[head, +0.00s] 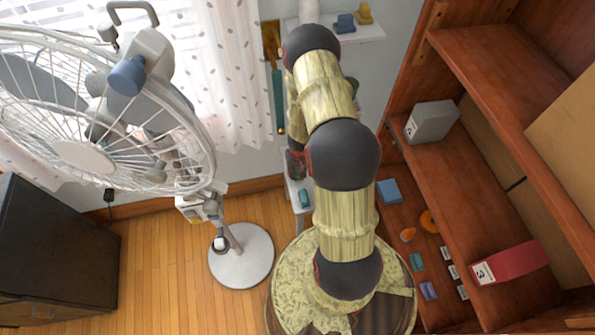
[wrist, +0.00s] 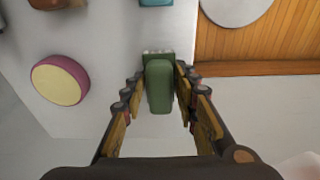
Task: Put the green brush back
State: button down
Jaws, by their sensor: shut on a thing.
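The green brush (wrist: 160,88) is in the middle of the wrist view, with a pale bristle end at its top. My gripper (wrist: 161,78) has one finger on each side of it and is shut on it. In the wrist view the brush overlaps the right edge of a white shelf (wrist: 105,45); I cannot tell whether it touches the shelf. In the head view my arm covers most of that area, and I cannot make out the brush or the fingertips clearly.
A round pink and yellow thing (wrist: 60,80) and a teal thing (wrist: 156,2) are on the white shelf. A wooden bookcase (head: 455,180) with boxes fills the right. Floor shows between fan and cabinet.

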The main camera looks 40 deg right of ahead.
jog(key=shift+f+b, duration=0.45)
jog(key=shift+f, duration=0.1)
dwell(0.4)
jog(key=c, duration=1.3)
grip_release()
jog(key=shift+s+a+r, duration=0.1)
jog(key=shift+s+r, duration=0.05)
jog(key=shift+r, duration=1.1)
jog(key=shift+s+a+r, duration=0.1)
jog(key=shift+r, duration=1.1)
jog(key=shift+s+a+r, duration=0.1)
jog(key=shift+s+r, duration=0.05)
jog(key=shift+r, duration=1.1)
